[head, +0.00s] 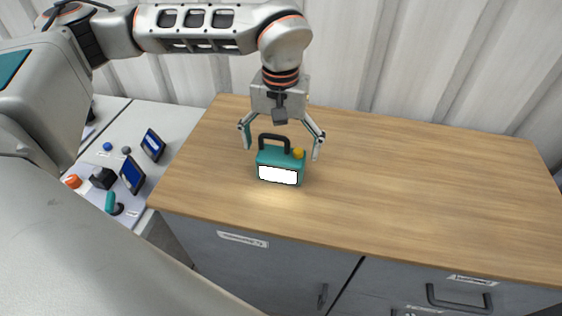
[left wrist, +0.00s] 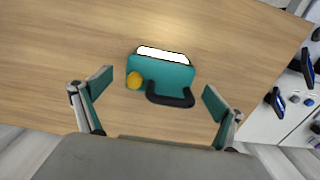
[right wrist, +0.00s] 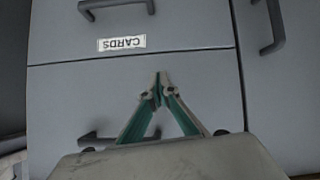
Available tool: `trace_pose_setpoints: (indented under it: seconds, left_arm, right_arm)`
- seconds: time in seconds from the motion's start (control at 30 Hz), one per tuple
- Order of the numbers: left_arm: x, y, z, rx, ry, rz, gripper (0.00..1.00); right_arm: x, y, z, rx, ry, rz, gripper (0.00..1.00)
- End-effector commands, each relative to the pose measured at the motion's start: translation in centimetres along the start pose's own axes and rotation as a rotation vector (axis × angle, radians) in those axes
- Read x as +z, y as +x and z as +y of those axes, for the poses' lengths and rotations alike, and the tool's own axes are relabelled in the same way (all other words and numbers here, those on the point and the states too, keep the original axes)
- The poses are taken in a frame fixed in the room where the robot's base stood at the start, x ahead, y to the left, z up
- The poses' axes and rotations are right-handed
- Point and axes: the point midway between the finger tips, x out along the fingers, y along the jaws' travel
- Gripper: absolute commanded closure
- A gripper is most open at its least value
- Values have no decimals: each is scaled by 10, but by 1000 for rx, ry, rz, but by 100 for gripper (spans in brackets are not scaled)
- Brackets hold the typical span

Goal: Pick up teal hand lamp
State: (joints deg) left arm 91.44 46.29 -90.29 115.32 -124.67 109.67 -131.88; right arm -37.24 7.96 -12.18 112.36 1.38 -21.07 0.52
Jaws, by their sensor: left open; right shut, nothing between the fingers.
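The teal hand lamp (head: 267,158) stands upright on the wooden worktop, with a black handle on top, a yellow knob and a lit white front panel. My left gripper (head: 282,149) is open above and around the lamp, one finger to each side with gaps between. In the left wrist view the lamp (left wrist: 172,76) lies between and slightly beyond the open fingers (left wrist: 158,98), its handle nearest the gripper. My right gripper (right wrist: 160,77) is shut and empty in front of the grey drawers; it does not show in the head view.
The wooden worktop (head: 420,180) is clear to the right of the lamp. A white console (head: 150,175) with screens and knobs stands to the left. Grey cabinets (head: 225,265) with handles are below, and a corrugated wall (head: 400,50) is behind.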

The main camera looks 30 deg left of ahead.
Motion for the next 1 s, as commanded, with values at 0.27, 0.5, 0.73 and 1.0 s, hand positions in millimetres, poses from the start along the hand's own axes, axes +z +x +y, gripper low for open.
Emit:
trace_pose_setpoints:
  seconds: [0.27,0.5,0.73,1.0]
  left_arm:
    - [-2,38,0,0,-1,-4,4]
    - [-3,45,0,1,-2,-1,4]
    - [-3,45,0,1,-1,-1,41]
    - [-3,44,0,1,-1,0,55]
  right_arm:
    - [-4,-2,1,0,-1,2,100]
    - [-4,-2,1,0,-1,3,100]
    - [-4,-2,1,1,-1,3,100]
    - [-4,-1,1,1,-1,4,100]
